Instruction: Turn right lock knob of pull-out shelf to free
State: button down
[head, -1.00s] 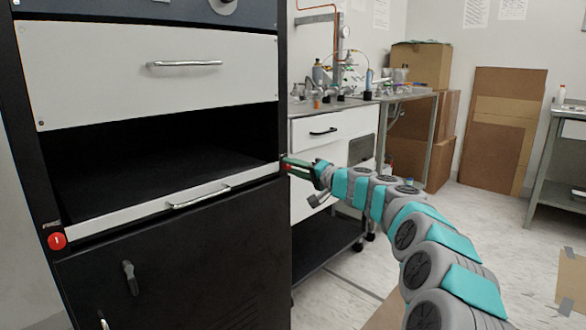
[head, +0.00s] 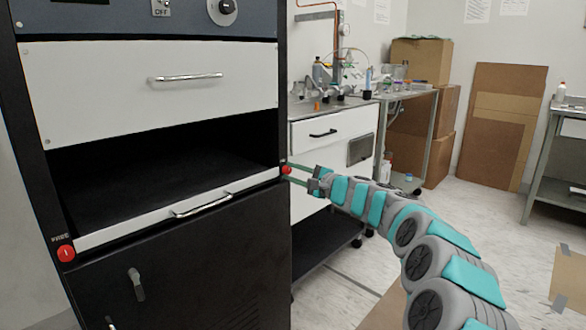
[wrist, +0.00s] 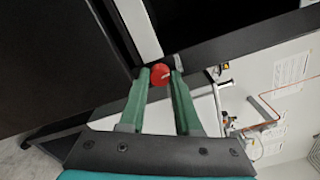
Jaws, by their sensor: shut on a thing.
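The right lock knob (head: 286,170) is a small red knob on the cabinet's right front post, level with the right end of the pull-out shelf (head: 140,221). In the wrist view the red knob (wrist: 160,75) sits between the tips of my two green fingers. My gripper (head: 289,174) reaches it from the right and is shut on it; the wrist view also shows my gripper (wrist: 160,78). The knob's marking is hard to read, so I cannot tell its turn position. The shelf is a white-fronted strip with a metal handle, pushed in flush.
The left lock knob (head: 66,253), red with a white mark, is at the shelf's other end. A white drawer (head: 160,85) is above and a black door (head: 190,260) below. A lab bench (head: 330,135) stands close behind my gripper; open floor lies to the right.

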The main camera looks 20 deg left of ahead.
jog(key=shift+m+p, duration=0.3)
jog(key=shift+m, duration=0.3)
jog(key=shift+f, duration=0.1)
jog(key=c, duration=0.6)
grip_release()
jog(key=shift+d, duration=0.1)
jog(key=b+v, duration=0.1)
jog(key=v, duration=0.6)
jog(key=shift+d, duration=0.3)
jog(key=shift+s, duration=0.1)
